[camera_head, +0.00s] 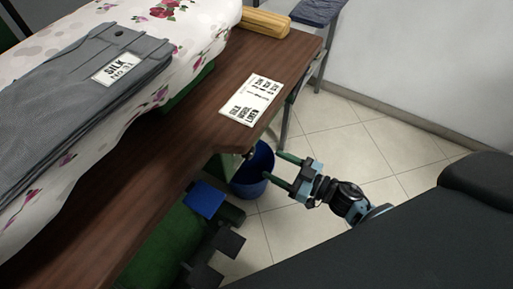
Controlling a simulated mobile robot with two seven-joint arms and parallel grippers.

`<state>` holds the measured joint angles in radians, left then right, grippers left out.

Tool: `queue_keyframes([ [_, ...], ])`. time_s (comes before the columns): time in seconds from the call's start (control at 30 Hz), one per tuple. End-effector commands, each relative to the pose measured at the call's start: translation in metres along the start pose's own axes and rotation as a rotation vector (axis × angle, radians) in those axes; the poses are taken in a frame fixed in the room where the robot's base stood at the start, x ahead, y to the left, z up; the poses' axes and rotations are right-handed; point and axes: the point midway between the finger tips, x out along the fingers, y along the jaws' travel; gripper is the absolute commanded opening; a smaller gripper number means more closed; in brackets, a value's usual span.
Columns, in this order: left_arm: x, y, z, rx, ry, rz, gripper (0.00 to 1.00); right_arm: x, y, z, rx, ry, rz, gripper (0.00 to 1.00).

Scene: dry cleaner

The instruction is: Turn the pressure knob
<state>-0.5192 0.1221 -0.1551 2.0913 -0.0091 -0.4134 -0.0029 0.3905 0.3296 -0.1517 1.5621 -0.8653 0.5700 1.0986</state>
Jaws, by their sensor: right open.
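A small dark knob-like part (249,154) shows just under the front edge of the wooden table, above a blue bucket. It is small and partly shaded, so its markings and turn position cannot be made out. My right gripper (271,166) comes in from the right. Its two green fingers are apart, with nothing between them, and point left toward the knob-like part. In the picture a small gap lies between the fingertips and that part; the true depth is hard to tell. My left gripper is not in view.
The wooden table (205,140) carries a printed card (252,100), a yellow block (265,22) and grey folded trousers (75,100) on a floral cover. The blue bucket (250,184) stands below. A blue pad (203,199) and dark plates sit lower left. Tiled floor is open rightward.

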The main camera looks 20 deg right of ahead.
Motion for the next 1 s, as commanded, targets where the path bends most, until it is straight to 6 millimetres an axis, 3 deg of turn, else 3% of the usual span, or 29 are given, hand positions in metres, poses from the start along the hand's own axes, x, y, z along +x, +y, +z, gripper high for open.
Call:
queue_keyframes([
  [0.23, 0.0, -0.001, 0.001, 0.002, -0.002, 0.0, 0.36, 0.008, 0.001, 0.0, -0.001, 0.001, 0.001, 0.59],
  [0.7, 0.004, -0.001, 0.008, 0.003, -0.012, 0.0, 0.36, 0.07, 0.0, 0.001, 0.0, 0.0, 0.002, 0.59],
  [1.0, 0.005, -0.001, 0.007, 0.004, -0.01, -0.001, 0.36, 0.078, 0.0, 0.0, -0.001, -0.001, 0.001, 0.59],
])
